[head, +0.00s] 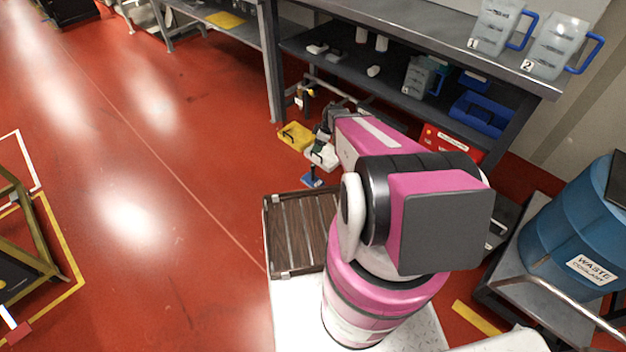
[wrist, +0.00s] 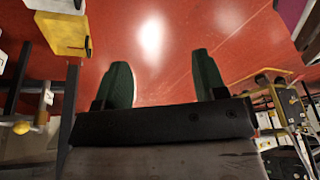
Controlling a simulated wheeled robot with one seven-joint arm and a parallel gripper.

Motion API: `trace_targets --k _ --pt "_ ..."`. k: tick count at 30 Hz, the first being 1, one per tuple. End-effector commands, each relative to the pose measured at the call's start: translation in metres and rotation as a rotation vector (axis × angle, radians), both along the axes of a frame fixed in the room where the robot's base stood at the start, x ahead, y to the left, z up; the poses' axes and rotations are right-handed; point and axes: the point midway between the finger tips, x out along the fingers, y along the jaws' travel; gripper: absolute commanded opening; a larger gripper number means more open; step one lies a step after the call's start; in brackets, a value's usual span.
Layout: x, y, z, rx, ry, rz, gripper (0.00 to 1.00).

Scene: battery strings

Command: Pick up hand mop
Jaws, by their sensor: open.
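A small blue, flat-headed object with a short upright handle, likely the hand mop (head: 313,182), rests on the red floor in the head view, just beyond my brown slatted rack. My gripper (head: 321,142) is above and slightly beyond it, beside a white bin, with no contact visible. In the wrist view my gripper (wrist: 160,72) shows two dark green fingers spread apart with only red floor between them. I cannot make out the mop in the wrist view.
A yellow bin (head: 296,136) and a white bin (head: 324,156) stand on the floor by my gripper. A grey workbench (head: 400,35) with a loaded lower shelf is close behind. A blue waste drum (head: 575,225) stands right. Open floor lies left.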

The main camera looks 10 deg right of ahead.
Motion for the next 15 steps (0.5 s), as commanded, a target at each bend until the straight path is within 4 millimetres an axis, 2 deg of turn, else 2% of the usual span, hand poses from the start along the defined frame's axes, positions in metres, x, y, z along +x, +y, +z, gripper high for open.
trace_targets --k 1,6,10,15 --pt "0.014 -0.004 -0.022 0.010 -0.027 0.059 0.65" --pt "0.035 -0.013 -0.075 0.029 -0.135 0.262 0.65" --pt "0.044 -0.018 -0.103 0.033 -0.200 0.374 0.65" --pt "0.048 -0.021 -0.120 0.031 -0.246 0.448 0.65"
